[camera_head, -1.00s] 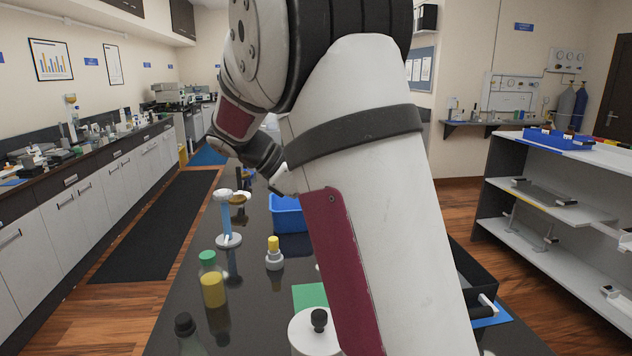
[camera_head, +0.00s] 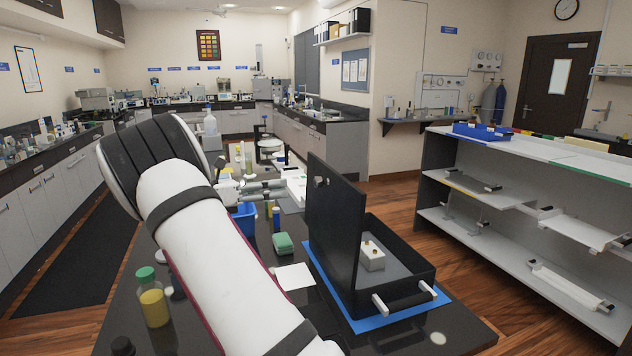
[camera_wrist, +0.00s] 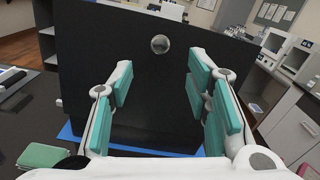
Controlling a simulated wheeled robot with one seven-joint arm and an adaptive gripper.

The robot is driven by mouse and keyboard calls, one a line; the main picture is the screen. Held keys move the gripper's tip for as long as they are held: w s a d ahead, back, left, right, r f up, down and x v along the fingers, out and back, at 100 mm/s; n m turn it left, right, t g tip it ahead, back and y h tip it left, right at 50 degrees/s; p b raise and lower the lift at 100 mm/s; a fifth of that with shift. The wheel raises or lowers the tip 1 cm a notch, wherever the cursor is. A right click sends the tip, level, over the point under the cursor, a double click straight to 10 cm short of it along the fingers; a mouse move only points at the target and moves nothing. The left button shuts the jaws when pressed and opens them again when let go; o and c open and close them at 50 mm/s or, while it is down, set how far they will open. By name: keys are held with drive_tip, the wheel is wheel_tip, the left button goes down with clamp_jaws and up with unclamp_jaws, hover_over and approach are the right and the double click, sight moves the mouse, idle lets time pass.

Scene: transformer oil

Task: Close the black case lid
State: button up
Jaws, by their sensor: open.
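The black case (camera_head: 428,264) stands on a blue mat (camera_head: 385,321) at the right side of the dark bench. Its lid (camera_head: 334,222) is open and stands roughly upright along the case's left side. A white block with gold-coloured knobs (camera_head: 372,259) sits inside, and a handle (camera_head: 410,301) is on the case's front. In the wrist view the lid (camera_wrist: 95,50) fills the middle, with a round metal disc (camera_wrist: 160,44) near its top. My gripper (camera_wrist: 160,72) is open and empty, facing the lid panel; contact cannot be told.
A green box (camera_head: 283,243) and a white sheet (camera_head: 294,276) lie left of the case. A yellow-filled bottle with a green cap (camera_head: 152,298) and a blue bin (camera_head: 244,218) stand farther left. A white shelf unit (camera_head: 520,195) is at right, beyond a floor gap.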

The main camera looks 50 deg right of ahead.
sight(315, 182)
drive_tip(key=p+x, duration=0.2)
drive_tip(key=x, duration=0.8)
drive_tip(key=shift+s+d, duration=0.15)
drive_tip(key=shift+d, duration=0.15)
drive_tip(key=shift+c, duration=0.3)
clamp_jaws()
